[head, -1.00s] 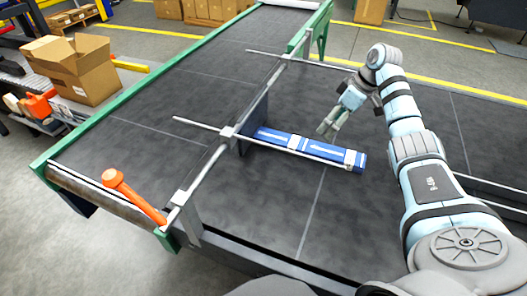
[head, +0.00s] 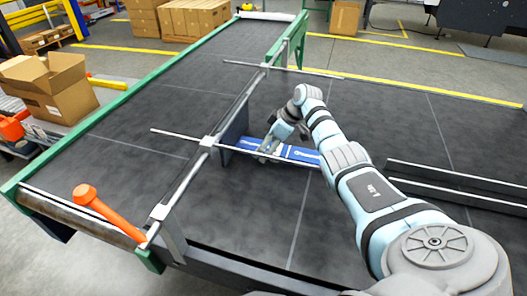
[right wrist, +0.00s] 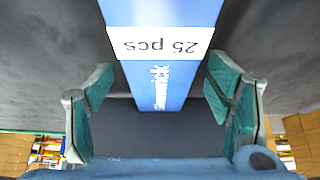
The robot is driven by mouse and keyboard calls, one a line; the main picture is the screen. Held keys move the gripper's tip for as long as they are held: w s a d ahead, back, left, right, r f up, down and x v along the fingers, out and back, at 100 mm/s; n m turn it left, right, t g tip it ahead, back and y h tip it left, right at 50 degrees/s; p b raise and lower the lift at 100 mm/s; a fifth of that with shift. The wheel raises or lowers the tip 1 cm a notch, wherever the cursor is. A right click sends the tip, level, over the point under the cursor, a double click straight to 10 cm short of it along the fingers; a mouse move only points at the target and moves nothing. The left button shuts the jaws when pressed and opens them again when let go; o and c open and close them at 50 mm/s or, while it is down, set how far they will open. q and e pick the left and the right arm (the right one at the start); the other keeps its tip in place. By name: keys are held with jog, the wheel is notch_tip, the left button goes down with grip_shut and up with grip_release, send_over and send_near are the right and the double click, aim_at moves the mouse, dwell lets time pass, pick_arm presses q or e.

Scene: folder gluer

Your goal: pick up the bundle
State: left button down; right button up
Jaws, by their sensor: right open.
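The blue bundle (head: 300,153) lies on the dark conveyor belt, its left end near an upright dark plate. In the right wrist view the bundle (right wrist: 160,80) shows a white band reading "25 pcs" upside down. My right gripper (head: 268,148) is at the bundle's left part, and the arm hides some of the bundle. In the right wrist view my right gripper (right wrist: 160,100) is open, with one green-padded finger on each side of the bundle and gaps between. My left gripper is not in view.
The upright dark plate (head: 234,130) and a thin metal rod (head: 180,135) stand close to the bundle. A long rail (head: 185,185) crosses the belt. An orange handle (head: 105,212) is at the near left. An open cardboard box (head: 50,88) sits beyond the green edge.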

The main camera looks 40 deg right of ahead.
aim_at(268, 147)
jog(key=shift+r, duration=0.1)
jog(key=c, duration=1.4)
jog(key=shift+o, duration=0.2)
jog(key=shift+s+d+r, duration=0.1)
jog(key=shift+r, duration=0.25)
notch_tip(268, 147, up, 7)
jog(key=shift+s+d+f+p, duration=0.1)
jog(key=shift+f+p, duration=0.05)
jog(key=shift+p, duration=0.15)
jog(key=s+d+b, duration=0.1)
jog(key=s+d, duration=0.2)
jog(key=s, duration=0.2)
jog(key=s+d+b, duration=0.1)
jog(key=s+d, duration=0.3)
jog(key=s, duration=0.1)
jog(key=s+d+f+b, duration=0.1)
jog(key=s+d+b, duration=0.1)
jog(key=s, duration=0.3)
jog(key=shift+s+d, duration=0.35)
jog(key=shift+d, duration=0.55)
jog(key=shift+s+d+r, duration=0.15)
jog(key=shift+s, duration=0.1)
jog(key=shift+r, duration=0.15)
jog(key=shift+w, duration=0.1)
